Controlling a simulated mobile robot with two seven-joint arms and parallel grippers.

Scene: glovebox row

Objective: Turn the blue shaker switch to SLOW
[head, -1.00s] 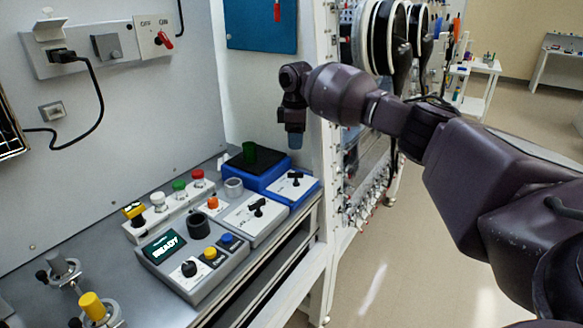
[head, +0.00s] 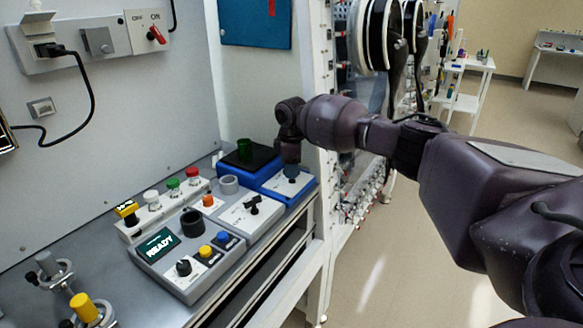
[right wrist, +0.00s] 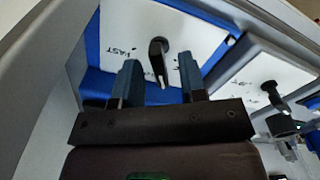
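The blue shaker (head: 262,178) stands at the far end of the bench, with a dark platform and a green vessel (head: 245,150) on it. Its black lever switch (right wrist: 158,60) sits on a white plate with the word FAST readable in the right wrist view; the SLOW mark is not readable. My right gripper (head: 291,168) points down just above this plate. In the right wrist view its two blue-grey fingers (right wrist: 160,80) are apart, with the lever's tip in the gap between them. I cannot tell whether they touch it. My left gripper is not in view.
A grey box with a similar black switch (head: 252,204) stands beside the shaker. Nearer are a control box with a READY display (head: 159,245) and a row of coloured buttons (head: 174,187). A white frame post (head: 312,110) rises close behind my right gripper.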

